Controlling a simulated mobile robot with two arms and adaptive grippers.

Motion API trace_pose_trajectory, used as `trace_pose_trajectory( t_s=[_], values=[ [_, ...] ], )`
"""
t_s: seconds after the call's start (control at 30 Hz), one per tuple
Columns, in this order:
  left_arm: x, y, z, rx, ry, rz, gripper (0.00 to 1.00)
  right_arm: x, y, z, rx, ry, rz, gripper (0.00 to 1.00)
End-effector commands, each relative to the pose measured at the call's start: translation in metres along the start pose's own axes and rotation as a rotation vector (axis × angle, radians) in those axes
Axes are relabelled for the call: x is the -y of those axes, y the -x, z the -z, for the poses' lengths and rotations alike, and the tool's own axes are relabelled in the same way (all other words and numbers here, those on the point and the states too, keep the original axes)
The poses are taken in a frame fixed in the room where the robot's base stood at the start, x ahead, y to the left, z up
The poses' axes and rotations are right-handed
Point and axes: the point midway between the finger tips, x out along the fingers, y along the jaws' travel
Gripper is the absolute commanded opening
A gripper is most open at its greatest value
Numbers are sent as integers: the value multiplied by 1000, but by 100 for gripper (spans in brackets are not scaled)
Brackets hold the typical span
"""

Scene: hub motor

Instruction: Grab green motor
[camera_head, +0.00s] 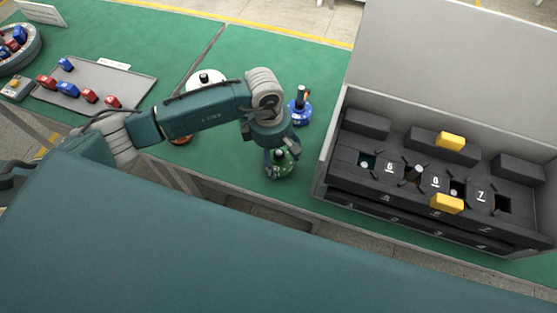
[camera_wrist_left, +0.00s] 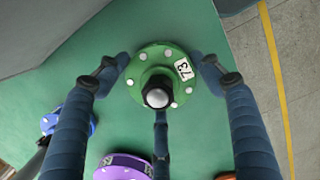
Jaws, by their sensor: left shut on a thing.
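The green motor (camera_head: 282,164) stands on the green table near its front edge, left of the grey box. It is a round green hub with a dark shaft. In the left wrist view the green motor (camera_wrist_left: 150,62) shows its round face, a white label reading 73 and a shaft with a pale tip. My left gripper (camera_head: 279,158) comes down over it from above. My right gripper is not in view.
A blue motor (camera_head: 299,107) stands just behind the green one. A white disc-shaped part (camera_head: 206,80) lies behind my arm. An open grey box (camera_head: 330,150) with black slots and yellow blocks (camera_head: 447,204) is at right. A tray (camera_head: 130,82) with small parts is at left.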

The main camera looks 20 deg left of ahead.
Motion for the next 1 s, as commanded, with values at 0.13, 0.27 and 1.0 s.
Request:
trace_pose_trajectory(
  t_s=[0.13, 0.27, 1.0],
  values=[
    [0, 1, -2, 4, -1, 0, 11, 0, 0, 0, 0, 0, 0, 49],
    [0, 1, -2, 4, -1, 0, 11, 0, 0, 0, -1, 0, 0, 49],
    [-3, 114, -15, 4, -4, -10, 11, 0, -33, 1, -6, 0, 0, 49]
  ],
)
